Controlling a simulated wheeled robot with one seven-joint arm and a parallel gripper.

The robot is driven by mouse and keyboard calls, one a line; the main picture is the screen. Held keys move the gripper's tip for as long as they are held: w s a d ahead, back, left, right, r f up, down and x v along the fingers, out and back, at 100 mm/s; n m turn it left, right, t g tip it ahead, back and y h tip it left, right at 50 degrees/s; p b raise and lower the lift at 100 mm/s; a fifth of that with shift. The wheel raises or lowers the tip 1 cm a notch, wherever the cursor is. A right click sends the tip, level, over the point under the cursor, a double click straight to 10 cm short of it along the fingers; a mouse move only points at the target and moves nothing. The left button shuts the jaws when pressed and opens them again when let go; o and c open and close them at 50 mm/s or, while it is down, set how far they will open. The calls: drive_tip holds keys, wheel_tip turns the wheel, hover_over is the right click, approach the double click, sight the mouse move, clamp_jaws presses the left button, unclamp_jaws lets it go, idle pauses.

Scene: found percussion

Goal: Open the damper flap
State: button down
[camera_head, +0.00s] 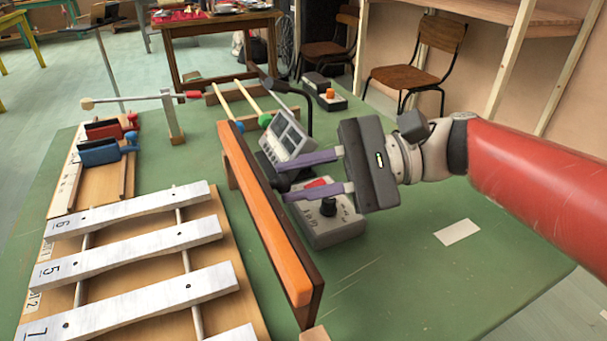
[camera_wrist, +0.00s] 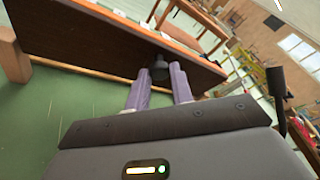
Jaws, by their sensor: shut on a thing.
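The damper flap (camera_head: 262,214) is a long board with an orange front face and dark edges. It stands roughly upright along the right ends of the white numbered bars. Its dark back face (camera_wrist: 85,38) fills the upper left of the wrist view, with a black knob (camera_wrist: 159,70) sticking out. My gripper (camera_head: 288,180) reaches the flap's back side from the right, its purple fingers pointing left. In the wrist view the fingers (camera_wrist: 160,76) lie on both sides of the knob and are shut on it.
White bars (camera_head: 140,243) lie left of the flap. A grey control box with a black dial (camera_head: 328,207) sits below my gripper, and a grey device with a screen (camera_head: 286,139) stands behind it.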

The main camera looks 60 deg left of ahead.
idle(0.3)
drive_tip(key=c, duration=1.2)
unclamp_jaws()
drive_tip(key=shift+c, duration=0.2)
drive_tip(key=v, duration=0.8)
